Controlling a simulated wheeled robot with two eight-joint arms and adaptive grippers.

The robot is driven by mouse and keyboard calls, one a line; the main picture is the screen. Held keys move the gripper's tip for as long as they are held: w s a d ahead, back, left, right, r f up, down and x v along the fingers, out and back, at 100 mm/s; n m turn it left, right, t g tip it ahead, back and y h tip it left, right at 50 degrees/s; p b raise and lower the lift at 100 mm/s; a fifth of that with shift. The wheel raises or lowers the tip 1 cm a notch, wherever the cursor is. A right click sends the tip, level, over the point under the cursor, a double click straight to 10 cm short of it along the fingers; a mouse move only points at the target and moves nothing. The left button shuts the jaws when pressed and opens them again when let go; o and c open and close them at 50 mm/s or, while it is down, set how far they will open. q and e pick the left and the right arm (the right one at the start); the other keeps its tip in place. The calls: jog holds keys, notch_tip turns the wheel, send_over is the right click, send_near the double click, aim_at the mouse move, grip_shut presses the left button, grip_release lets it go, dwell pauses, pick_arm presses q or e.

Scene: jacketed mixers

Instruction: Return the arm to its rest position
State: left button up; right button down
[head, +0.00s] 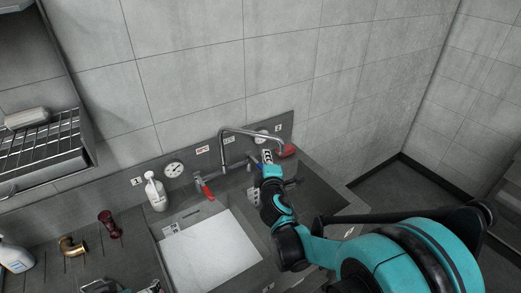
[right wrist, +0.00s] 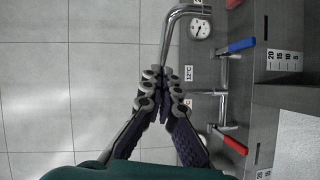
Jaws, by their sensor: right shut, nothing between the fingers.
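My right arm reaches from the lower right to the sink in the head view. My right gripper (head: 267,157) is beside the curved metal spout (head: 250,132), close to the wall panel. In the right wrist view my right gripper (right wrist: 163,92) has its fingers together with nothing between them. The spout (right wrist: 173,35) passes just beyond the fingertips; contact cannot be told. A red-handled lever (right wrist: 234,143) and a blue-handled lever (right wrist: 240,45) are right of the fingers. Part of my left gripper (head: 120,287) shows at the bottom edge of the head view, mostly cut off.
A sink (head: 210,250) with a pale bottom is below the spout. A white bottle (head: 156,192), a brass elbow (head: 72,246) and a dark red fitting (head: 109,225) stand left. A wire rack (head: 40,145) hangs upper left. Open floor (head: 400,190) lies right.

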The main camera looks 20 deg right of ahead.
jog(key=s+a+f+m+g+y+b, duration=0.1)
jog(key=s+a+f+m+g+b, duration=0.2)
jog(key=s+f, duration=0.3)
jog(key=s+a+f+m+g+y+b, duration=0.2)
jog(key=s+a+f+m+b, duration=0.1)
jog(key=s, duration=0.8)
jog(key=s+a+f+m+g+y+b, duration=0.1)
jog(key=s+a+f+m+g+b, duration=0.2)
jog(key=s+f+m+b, duration=0.2)
jog(key=s+f+m, duration=0.2)
jog(key=s+f, duration=0.1)
jog(key=f, duration=0.1)
jog(key=shift+s+f+g+y, duration=0.15)
jog(key=shift+f+g+y, duration=0.15)
jog(key=shift+f+y, duration=0.1)
